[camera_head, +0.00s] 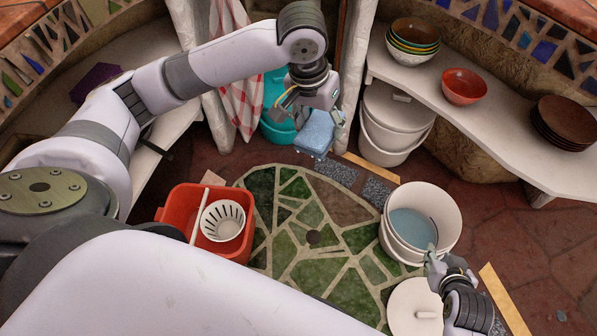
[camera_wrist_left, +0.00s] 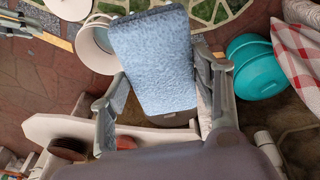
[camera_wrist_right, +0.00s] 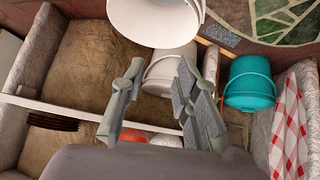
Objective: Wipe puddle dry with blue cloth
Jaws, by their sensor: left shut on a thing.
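The blue cloth (camera_head: 315,138) is folded into a thick pad and held in my left gripper (camera_head: 320,117), above the far end of the green mosaic floor. It fills the middle of the left wrist view (camera_wrist_left: 155,60) between the two fingers. My right gripper (camera_head: 433,258) is at the near right, by the rim of the white bucket (camera_head: 452,212) with bluish water in it. In the right wrist view its fingers (camera_wrist_right: 158,90) are apart with nothing between them. I cannot clearly make out a puddle; a small bluish patch (camera_head: 560,315) shows on the red floor at lower right.
A red bucket (camera_head: 180,212) with a white strainer basket (camera_head: 222,222) stands left of the mosaic. A round white lid (camera_head: 415,310) lies near my right gripper. A teal bucket (camera_head: 275,128) and lidded white bucket (camera_head: 395,130) stand behind. A bowl shelf (camera_head: 500,125) edges the right.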

